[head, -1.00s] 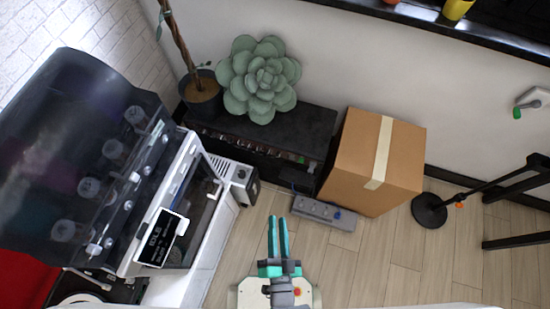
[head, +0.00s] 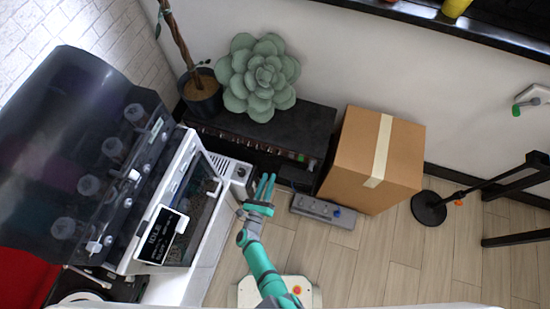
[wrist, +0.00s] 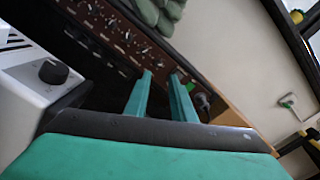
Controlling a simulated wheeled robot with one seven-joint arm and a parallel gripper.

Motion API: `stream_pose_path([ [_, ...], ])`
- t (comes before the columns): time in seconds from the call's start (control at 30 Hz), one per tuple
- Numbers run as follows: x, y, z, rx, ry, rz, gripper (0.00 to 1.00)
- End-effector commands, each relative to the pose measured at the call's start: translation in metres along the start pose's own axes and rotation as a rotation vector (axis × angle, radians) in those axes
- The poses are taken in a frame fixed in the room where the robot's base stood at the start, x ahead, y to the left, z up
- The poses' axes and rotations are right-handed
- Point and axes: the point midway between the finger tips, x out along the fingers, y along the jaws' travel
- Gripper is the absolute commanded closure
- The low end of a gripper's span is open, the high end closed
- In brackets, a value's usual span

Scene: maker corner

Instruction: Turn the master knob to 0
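A black unit (head: 270,122) with a dark brown front panel stands low against the wall. The panel (wrist: 110,42) carries a row of several small knobs; their labels are too small to read, so I cannot tell which is the master knob. A larger black knob (wrist: 53,71) sits on a white box (wrist: 25,85) at the left of the wrist view. My gripper (head: 266,176) is in front of the panel, its two teal fingers apart with nothing between them. In the wrist view the fingertips (wrist: 160,74) point at the panel's lower right part, and contact is not clear.
A green succulent (head: 258,78) sits on the unit. A cardboard box (head: 395,150) stands right of it, with a grey pedal strip (head: 322,210) on the floor in front. A white machine (head: 190,200) with a raised dark lid is at the left.

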Motion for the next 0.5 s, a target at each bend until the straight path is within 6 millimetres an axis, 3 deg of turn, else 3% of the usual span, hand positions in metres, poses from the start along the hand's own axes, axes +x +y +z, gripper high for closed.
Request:
stream_pose_path([
  [0.23, 0.015, 0.006, -0.001, 0.042, 0.012, -0.012, 0.77],
  [0.5, 0.062, 0.005, -0.001, 0.041, 0.013, -0.012, 0.77],
])
